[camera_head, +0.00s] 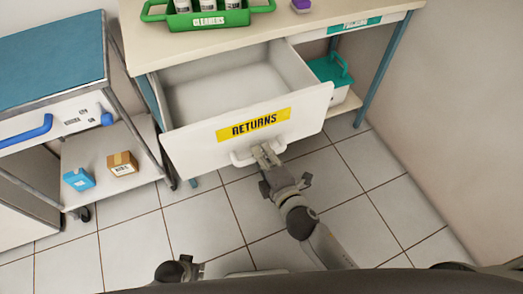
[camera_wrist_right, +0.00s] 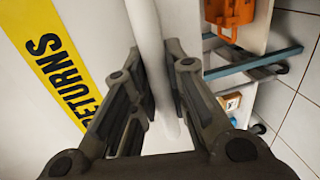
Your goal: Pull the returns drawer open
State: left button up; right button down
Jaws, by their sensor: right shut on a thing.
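The white returns drawer (camera_head: 200,142) with a yellow RETURNS label (camera_head: 254,125) stands pulled out from the table, and its empty-looking inside shows from above. My right gripper (camera_head: 264,154) is shut on the drawer's white handle (camera_head: 240,159). In the right wrist view the handle bar (camera_wrist_right: 150,50) runs between the fingers, with the label (camera_wrist_right: 62,65) to the left. My left gripper (camera_head: 190,268) is low at the bottom edge, away from the drawer, mostly dark and partly cut off, so its jaws are unclear.
A green carrier (camera_head: 208,18) with white bottles stands on the tabletop (camera_head: 290,22). A blue-topped cart (camera_head: 50,55) at left holds a blue item (camera_head: 79,179) and a brown box (camera_head: 122,163). Tiled floor in front is clear.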

jog(key=c, duration=1.4)
grip_release()
jog(key=v, duration=1.2)
